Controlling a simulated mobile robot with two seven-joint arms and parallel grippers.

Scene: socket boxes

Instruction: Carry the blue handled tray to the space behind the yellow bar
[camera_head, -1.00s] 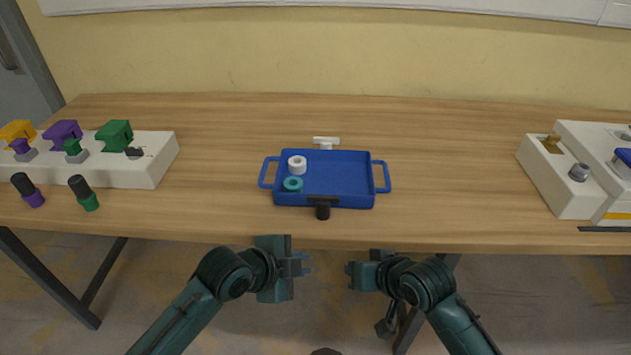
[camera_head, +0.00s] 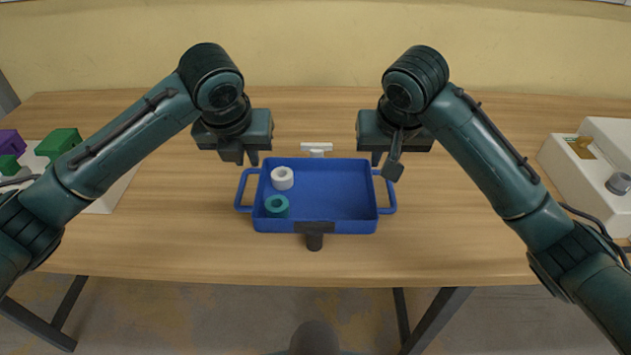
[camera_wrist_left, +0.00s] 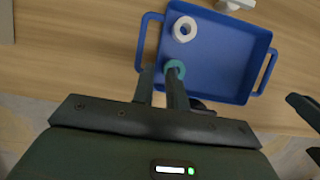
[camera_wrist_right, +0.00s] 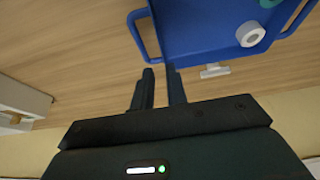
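The blue handled tray (camera_head: 330,200) lies flat on the table in front of me, with a handle at its left and right ends. A white ring (camera_head: 282,178) and a teal ring (camera_head: 277,206) sit in its left part. My left gripper (camera_head: 246,162) is open and empty above the left handle (camera_head: 243,188); its fingers are also apart in the left wrist view (camera_wrist_left: 158,75). My right gripper (camera_head: 385,166) is open and empty above the right handle (camera_head: 388,192); the right wrist view shows its fingers (camera_wrist_right: 160,72) near that handle. I cannot make out a yellow bar.
A white T-shaped piece (camera_head: 317,148) stands just behind the tray, and a black T-shaped piece (camera_head: 314,238) at its front edge. White boxes stand at the right (camera_head: 590,165) and far left, the latter partly behind my left arm.

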